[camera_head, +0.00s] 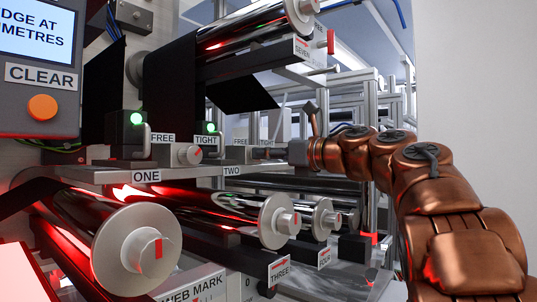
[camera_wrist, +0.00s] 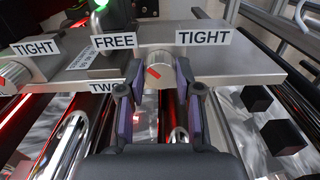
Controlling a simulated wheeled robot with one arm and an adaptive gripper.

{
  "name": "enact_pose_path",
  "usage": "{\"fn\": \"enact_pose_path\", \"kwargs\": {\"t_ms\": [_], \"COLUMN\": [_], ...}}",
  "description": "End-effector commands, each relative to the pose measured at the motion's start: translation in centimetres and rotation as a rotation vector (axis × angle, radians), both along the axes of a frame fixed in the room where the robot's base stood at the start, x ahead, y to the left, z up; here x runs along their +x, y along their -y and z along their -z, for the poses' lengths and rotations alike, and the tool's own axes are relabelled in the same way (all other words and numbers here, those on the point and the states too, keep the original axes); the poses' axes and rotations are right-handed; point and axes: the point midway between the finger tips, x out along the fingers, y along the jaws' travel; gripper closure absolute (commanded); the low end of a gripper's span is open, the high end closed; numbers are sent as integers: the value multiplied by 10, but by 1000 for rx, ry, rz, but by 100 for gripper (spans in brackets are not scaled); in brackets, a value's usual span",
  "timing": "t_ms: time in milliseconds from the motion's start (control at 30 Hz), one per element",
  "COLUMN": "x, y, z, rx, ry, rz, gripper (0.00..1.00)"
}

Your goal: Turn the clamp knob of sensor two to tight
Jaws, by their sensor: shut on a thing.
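In the wrist view, sensor two's clamp knob (camera_wrist: 158,77) is a round metal knob on the front of a metal bar. Its red mark shows left of the knob's centre, slanted on the side of the FREE label (camera_wrist: 113,41); the TIGHT label (camera_wrist: 204,37) is to the right. My gripper (camera_wrist: 160,69) is shut on the knob, one dark finger on each side. In the head view, my gripper (camera_head: 279,153) reaches in from the right to the bar by the TWO label (camera_head: 232,170), and the knob is mostly hidden there.
Sensor one's knob (camera_head: 188,155) sits left on the same bar, between its own FREE and TIGHT labels. Shiny rollers (camera_head: 277,221) with round ends lie below. A control panel (camera_head: 40,70) stands at far left. Black blocks (camera_wrist: 283,137) show at right in the wrist view.

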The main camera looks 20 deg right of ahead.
Motion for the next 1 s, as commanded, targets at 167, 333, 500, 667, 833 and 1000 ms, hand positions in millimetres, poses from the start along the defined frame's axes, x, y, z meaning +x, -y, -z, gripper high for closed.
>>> {"fn": "enact_pose_path", "kwargs": {"t_ms": [167, 333, 500, 667, 833, 1000], "x": [0, 0, 0, 1, 1, 1], "y": [0, 0, 1, 1, 3, 1], "z": [0, -2, -3, -3, -3, -4], "rx": [39, 120, 241, 365, 499, 626], "ry": [-32, -91, -177, -268, -364, -459], "rz": [1, 1, 3, 3, 3, 1], "gripper": [100, 100, 100, 100, 100, 100]}}
